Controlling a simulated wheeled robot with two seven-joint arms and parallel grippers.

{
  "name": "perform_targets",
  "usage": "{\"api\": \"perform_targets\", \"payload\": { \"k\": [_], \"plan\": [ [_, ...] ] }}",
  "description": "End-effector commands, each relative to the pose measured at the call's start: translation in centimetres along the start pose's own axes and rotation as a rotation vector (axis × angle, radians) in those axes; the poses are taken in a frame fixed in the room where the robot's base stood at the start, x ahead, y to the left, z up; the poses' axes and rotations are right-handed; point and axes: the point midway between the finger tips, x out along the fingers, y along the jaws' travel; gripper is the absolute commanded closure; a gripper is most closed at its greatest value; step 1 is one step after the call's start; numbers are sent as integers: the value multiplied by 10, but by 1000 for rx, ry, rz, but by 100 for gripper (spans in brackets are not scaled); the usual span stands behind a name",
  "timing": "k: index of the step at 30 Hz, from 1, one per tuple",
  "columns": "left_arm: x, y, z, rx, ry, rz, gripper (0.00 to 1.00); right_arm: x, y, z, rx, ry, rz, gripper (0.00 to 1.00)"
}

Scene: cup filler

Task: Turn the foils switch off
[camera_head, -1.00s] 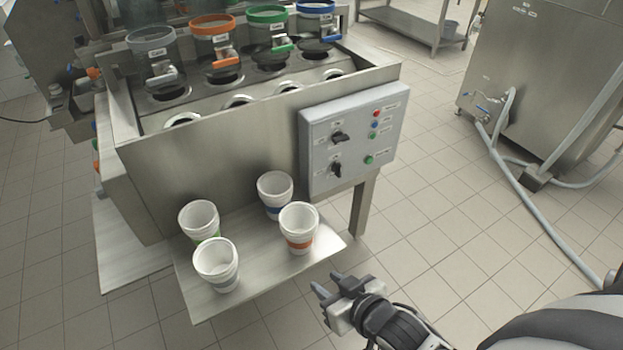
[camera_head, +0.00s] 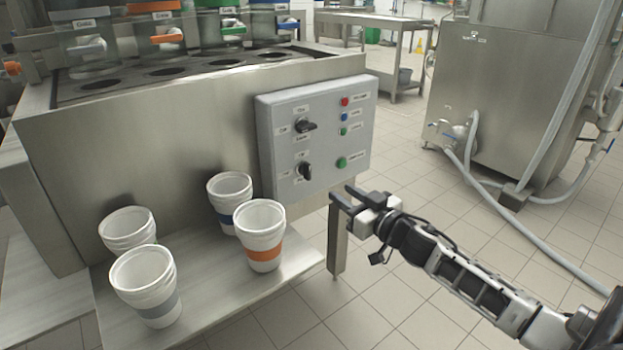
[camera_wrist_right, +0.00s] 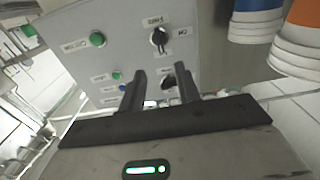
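The grey control panel (camera_head: 282,148) is fixed to the front of the steel machine. It has two black rotary switches, an upper switch (camera_head: 306,126) with its handle lying roughly sideways and a lower switch (camera_head: 305,171) with its handle roughly upright. Their labels are too small to tell which one is foils. My right gripper (camera_head: 344,194) is open and empty, just in front of and below the panel's lower right edge. In the right wrist view the panel appears turned over, with the lower switch (camera_wrist_right: 159,37) beyond the open fingers (camera_wrist_right: 161,80) and the upper switch (camera_wrist_right: 168,82) between them. My left gripper is not in view.
A red button (camera_head: 345,101), a blue one (camera_head: 344,117) and green ones sit on the panel's right side. Stacked paper cups, one with an orange band (camera_head: 262,235), stand on the steel shelf (camera_head: 215,300) left of my gripper.

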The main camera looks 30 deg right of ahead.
Motion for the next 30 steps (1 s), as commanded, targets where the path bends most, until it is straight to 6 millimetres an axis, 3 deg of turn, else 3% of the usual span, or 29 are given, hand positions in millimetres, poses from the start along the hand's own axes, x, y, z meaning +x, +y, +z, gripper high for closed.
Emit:
{"api": "perform_targets", "payload": {
  "k": [9, 18, 30],
  "plan": [
    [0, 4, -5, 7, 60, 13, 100, 64, 0, 1, 0, 3, 2, 67],
    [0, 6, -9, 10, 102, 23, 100, 110, 0, 2, 1, 1, 3, 67],
    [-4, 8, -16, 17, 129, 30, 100, 125, 0, 1, 0, -2, 1, 67]
  ]
}}
